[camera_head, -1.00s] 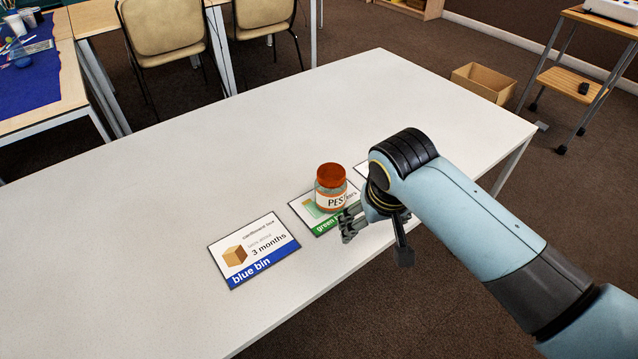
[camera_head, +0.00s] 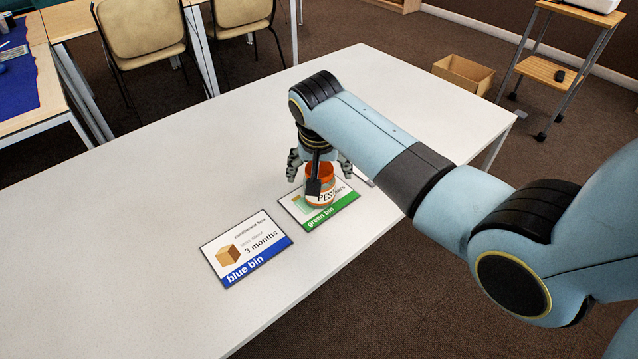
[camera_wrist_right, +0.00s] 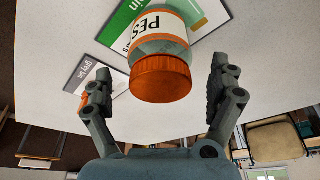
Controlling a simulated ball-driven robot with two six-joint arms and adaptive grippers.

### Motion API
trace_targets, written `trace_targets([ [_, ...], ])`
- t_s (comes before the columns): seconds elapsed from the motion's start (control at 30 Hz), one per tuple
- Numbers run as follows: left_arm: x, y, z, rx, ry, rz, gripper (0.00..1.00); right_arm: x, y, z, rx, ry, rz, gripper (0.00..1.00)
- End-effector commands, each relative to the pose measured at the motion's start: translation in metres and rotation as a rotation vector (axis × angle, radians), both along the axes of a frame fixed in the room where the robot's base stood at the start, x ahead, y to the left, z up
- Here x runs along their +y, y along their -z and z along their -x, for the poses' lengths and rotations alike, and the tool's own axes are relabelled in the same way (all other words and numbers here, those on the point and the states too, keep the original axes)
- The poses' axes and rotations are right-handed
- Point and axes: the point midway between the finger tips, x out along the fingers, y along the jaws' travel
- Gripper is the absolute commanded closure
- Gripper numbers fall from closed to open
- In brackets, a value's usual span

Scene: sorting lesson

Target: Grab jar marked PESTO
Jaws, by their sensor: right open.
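The jar marked PESTO (camera_head: 322,196) has an orange lid and a white label. It stands on the green bin card (camera_head: 344,207) on the white table. In the head view my right wrist covers part of the jar. My right gripper (camera_head: 319,172) is open, with one finger to each side of the jar near lid height. In the right wrist view the jar (camera_wrist_right: 160,62) shows lid first, between the spread fingers of the gripper (camera_wrist_right: 162,85), with gaps on both sides. My left gripper is not in view.
The blue bin card (camera_head: 246,249) lies left of the green one. A grey bin card (camera_wrist_right: 88,78) shows in the wrist view. The left part of the white table (camera_head: 120,220) is clear. A cardboard box (camera_head: 463,72) sits on the floor beyond.

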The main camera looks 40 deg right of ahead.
Motion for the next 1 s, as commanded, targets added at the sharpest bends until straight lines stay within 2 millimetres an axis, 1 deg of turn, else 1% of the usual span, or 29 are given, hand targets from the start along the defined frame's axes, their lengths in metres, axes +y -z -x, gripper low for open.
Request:
trace_targets([
  [0.03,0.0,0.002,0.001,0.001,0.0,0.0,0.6,-0.001,0.009,-0.002,0.003,0.001,0.0,0.08],
  [0.1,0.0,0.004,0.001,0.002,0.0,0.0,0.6,-0.003,0.021,-0.004,0.003,0.001,0.001,0.08],
  [0.2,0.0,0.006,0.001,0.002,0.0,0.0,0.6,-0.005,0.029,-0.007,0.001,0.0,0.001,0.08],
  [0.47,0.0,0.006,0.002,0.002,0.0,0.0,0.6,-0.005,0.032,-0.008,-0.001,0.0,0.001,0.08],
  [0.9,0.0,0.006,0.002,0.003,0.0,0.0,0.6,-0.005,0.032,-0.007,0.0,-0.001,0.0,0.66],
  [0.97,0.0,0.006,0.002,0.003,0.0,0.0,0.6,-0.005,0.032,-0.007,0.0,-0.001,0.0,0.74],
  [1.0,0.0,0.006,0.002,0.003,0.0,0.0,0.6,-0.005,0.031,-0.008,-0.001,-0.001,0.001,0.74],
])
